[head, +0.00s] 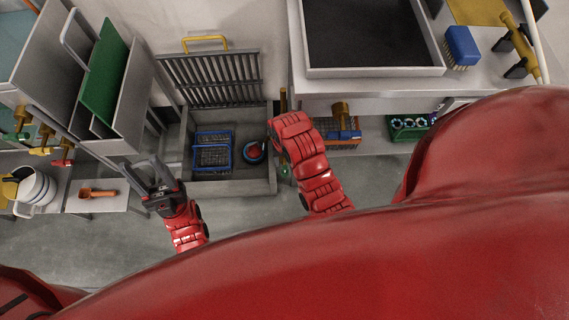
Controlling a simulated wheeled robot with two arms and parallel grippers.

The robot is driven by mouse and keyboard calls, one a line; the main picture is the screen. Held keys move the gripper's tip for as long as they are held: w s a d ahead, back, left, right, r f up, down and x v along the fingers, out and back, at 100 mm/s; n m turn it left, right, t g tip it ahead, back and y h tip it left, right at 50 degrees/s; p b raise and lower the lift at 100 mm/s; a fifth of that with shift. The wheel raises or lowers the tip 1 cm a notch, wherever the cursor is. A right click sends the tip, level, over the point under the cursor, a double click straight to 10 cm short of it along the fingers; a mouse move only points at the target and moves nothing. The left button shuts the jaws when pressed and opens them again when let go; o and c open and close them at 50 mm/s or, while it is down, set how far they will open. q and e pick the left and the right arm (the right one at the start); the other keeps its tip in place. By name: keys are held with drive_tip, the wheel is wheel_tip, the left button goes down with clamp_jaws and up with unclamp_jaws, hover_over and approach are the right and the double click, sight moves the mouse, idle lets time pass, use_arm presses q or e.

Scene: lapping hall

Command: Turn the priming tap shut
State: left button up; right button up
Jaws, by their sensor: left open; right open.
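No label picks out the priming tap, and I cannot tell which fitting it is. A round blue fitting with a red part (254,151) sits in the grey sink basin. Small taps with green (17,136), yellow (41,150) and red (62,161) parts are at the left. A brass fitting (341,110) is under the right bench edge. My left gripper (147,172) is open and empty over the floor, left of the basin. My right gripper (270,130) is at the basin's right side, close to the blue and red fitting; its wrist hides most of it.
The basin (228,188) holds a blue wire basket (212,157), with a raised slatted grate (212,80) behind. A low shelf at left carries white bowls (36,187) and an orange scoop (97,193). The right bench holds a dark tray (372,72) and blue brush (462,44).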

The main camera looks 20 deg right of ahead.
wheel_tip(320, 180, down, 6)
drive_tip(key=b, duration=0.2)
drive_tip(key=shift+s+r+b, duration=0.1)
drive_tip(key=shift+s+b, duration=0.05)
drive_tip(key=shift+b, duration=0.2)
drive_tip(key=shift+f, duration=2.7)
clamp_jaws()
